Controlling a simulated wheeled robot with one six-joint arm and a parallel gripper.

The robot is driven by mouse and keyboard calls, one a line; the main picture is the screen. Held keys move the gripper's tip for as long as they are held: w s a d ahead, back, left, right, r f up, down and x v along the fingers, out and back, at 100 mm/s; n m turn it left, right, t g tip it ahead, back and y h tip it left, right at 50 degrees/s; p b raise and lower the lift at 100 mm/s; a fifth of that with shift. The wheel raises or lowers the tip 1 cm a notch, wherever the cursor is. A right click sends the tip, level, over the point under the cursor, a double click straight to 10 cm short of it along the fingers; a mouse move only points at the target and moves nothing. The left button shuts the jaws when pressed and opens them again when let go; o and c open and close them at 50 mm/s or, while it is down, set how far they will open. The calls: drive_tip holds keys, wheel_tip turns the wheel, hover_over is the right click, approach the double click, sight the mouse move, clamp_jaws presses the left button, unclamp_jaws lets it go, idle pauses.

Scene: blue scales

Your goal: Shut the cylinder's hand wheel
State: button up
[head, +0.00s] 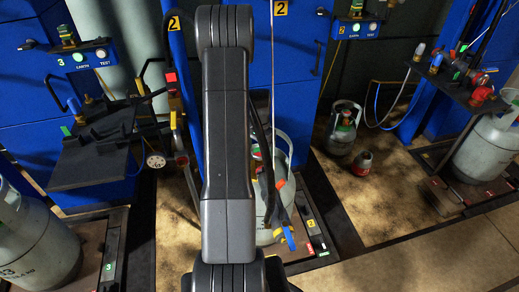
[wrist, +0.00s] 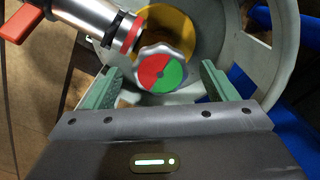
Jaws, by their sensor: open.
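The hand wheel (wrist: 163,70) shows in the wrist view as a grey lobed knob with a red and green face. My gripper (wrist: 161,77) is open, with one green finger on each side of the wheel and a visible gap at both sides. Whether the fingertips reach down beside the wheel or stay above it is hard to tell. The grey cylinder (head: 284,147) stands behind my arm in the head view. My arm hides the wheel and my gripper there.
A metal coupling (wrist: 95,22) with a red band and an orange lever (wrist: 25,18) lies close left of the wheel. The cylinder's pale collar (wrist: 284,65) curves around the right side. Other cylinders stand at far left (head: 35,245) and right (head: 485,148).

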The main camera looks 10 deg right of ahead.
sight(260, 152)
wheel_tip(260, 152, up, 14)
drive_tip(key=p, duration=0.2)
drive_tip(key=shift+f, duration=0.25)
drive_tip(key=shift+f, duration=0.1)
wheel_tip(260, 152, down, 14)
drive_tip(key=shift+r+b, duration=0.15)
drive_tip(key=shift+b, duration=0.95)
drive_tip(key=shift+r, duration=0.1)
